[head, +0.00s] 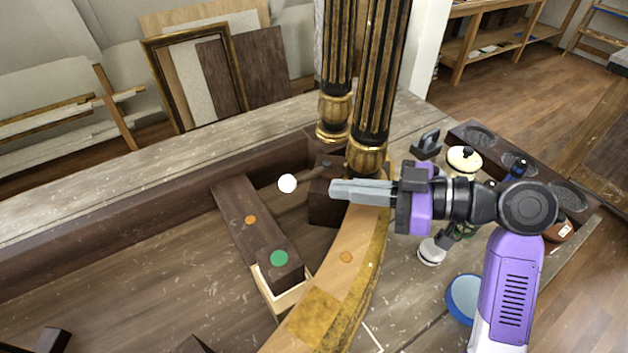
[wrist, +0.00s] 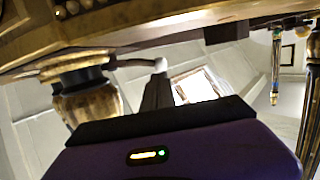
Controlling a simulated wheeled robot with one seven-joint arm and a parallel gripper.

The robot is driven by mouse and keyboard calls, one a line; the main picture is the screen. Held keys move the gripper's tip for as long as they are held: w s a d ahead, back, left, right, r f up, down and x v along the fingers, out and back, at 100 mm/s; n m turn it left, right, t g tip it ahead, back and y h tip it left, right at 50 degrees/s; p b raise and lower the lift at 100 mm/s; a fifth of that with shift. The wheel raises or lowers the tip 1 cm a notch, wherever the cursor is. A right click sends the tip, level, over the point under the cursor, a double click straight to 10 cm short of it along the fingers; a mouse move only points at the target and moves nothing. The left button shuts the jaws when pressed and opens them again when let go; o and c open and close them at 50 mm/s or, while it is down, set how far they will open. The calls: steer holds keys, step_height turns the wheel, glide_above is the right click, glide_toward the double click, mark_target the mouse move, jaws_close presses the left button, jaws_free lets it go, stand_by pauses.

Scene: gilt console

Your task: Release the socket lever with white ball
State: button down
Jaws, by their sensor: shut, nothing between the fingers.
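The white ball (head: 287,183) sits at the left end of the socket lever (head: 310,175), a thin dark rod that runs right to a dark block (head: 325,200) at the foot of the fluted columns. My gripper (head: 335,190) is shut and empty. In the head view its tips overlap the block's right part, to the right of the ball and apart from it. In the wrist view a small pale knob (wrist: 160,64) on a rod appears beyond the gripper body, probably the same ball.
Two black and gilt columns (head: 375,90) rise close behind my gripper. A curved gilt rail (head: 350,250) runs below it. A dark beam (head: 245,215) with orange and green dots lies left. A lidded pot (head: 464,158) and a blue-rimmed bowl (head: 465,297) stand right.

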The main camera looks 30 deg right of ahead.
mark_target(296, 183)
steer(key=p+x, duration=0.1)
steer(key=x, duration=0.4)
steer(key=shift+w+a+f, duration=0.1)
steer(key=shift+w+a, duration=0.2)
steer(key=shift+w+a+m+t+h, duration=0.4)
steer(key=shift+m+t+h, duration=0.2)
steer(key=shift+m+h, duration=0.25)
steer(key=shift+d, duration=0.1)
